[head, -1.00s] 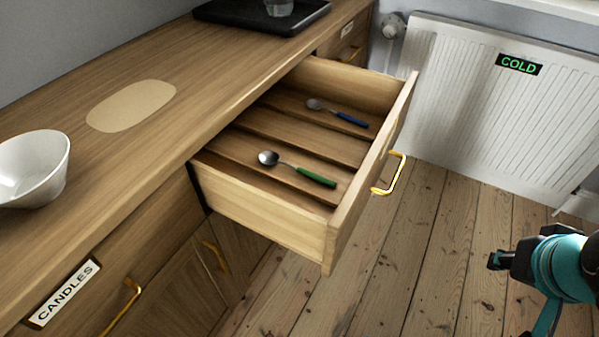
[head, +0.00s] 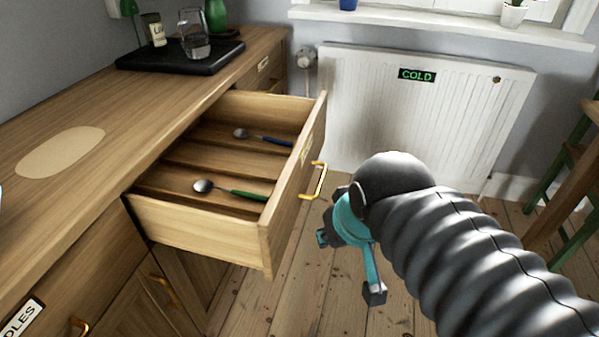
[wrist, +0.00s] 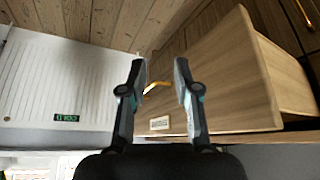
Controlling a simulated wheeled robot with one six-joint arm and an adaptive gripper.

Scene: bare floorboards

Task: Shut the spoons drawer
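The spoons drawer (head: 205,232) is pulled out from the wooden counter. A spoon with a green handle (head: 240,194) and one with a blue handle (head: 268,139) lie inside it. Its gold handle (head: 319,181) is on the front panel. In the wrist view the drawer front (wrist: 222,85) fills the right, with the handle (wrist: 155,86) seen between my fingers and a label too small to read. My gripper (wrist: 160,68) is open and empty. In the head view my gripper (head: 348,265) is in front of the drawer, right of and below the handle, apparently apart from it.
A white radiator (head: 420,130) with a COLD sign stands on the far wall. A black tray (head: 165,58) with a glass (head: 195,40) sits on the counter (head: 110,105). A green-legged wooden stool or table (head: 570,175) is at the right. Floor in front of the drawer is clear.

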